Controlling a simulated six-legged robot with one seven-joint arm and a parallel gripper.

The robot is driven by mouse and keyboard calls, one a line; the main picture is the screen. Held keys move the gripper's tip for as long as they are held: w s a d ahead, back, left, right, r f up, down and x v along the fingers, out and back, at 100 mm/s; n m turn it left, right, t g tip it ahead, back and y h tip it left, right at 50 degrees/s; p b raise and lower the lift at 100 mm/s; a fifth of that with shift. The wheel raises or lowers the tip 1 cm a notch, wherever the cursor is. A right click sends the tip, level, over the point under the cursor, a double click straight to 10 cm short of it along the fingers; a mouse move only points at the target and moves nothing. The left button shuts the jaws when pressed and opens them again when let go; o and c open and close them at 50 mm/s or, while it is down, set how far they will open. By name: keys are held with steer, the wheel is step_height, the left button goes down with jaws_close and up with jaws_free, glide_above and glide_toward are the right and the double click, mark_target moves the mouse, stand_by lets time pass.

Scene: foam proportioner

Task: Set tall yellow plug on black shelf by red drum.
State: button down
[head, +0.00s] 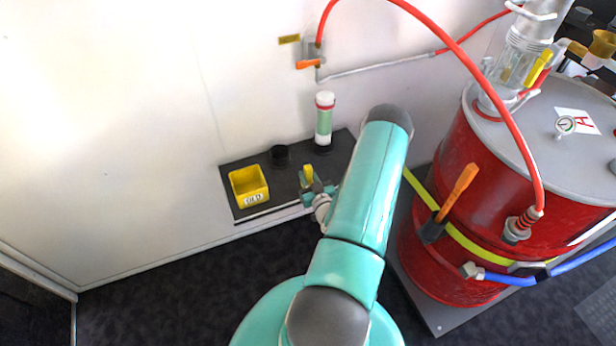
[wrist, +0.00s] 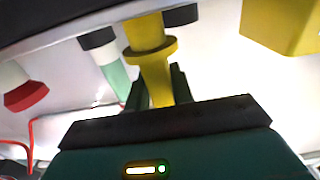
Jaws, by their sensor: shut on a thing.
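The tall yellow plug (head: 308,173) is between the fingers of my gripper (head: 310,187), over the black shelf (head: 279,184) by the wall. In the wrist view, which looks upside down, my gripper (wrist: 158,90) is shut on the plug (wrist: 147,32). The plug has a wider collar along its length, and its far end overlaps the shelf (wrist: 50,28). I cannot tell whether it touches the shelf. The red drum (head: 465,150) stands to the right of the shelf. My arm hides part of the shelf's right side.
A yellow bin (head: 249,187) sits on the shelf left of the plug. A black cup (head: 279,155) and a green tube with a white cap (head: 324,120) stand behind it. A red hose (head: 450,45) arches above. An orange-handled valve (head: 457,192) juts from the drum.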

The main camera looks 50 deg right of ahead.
steer(key=shift+f, duration=0.15)
steer(key=c, duration=1.2)
jaws_free()
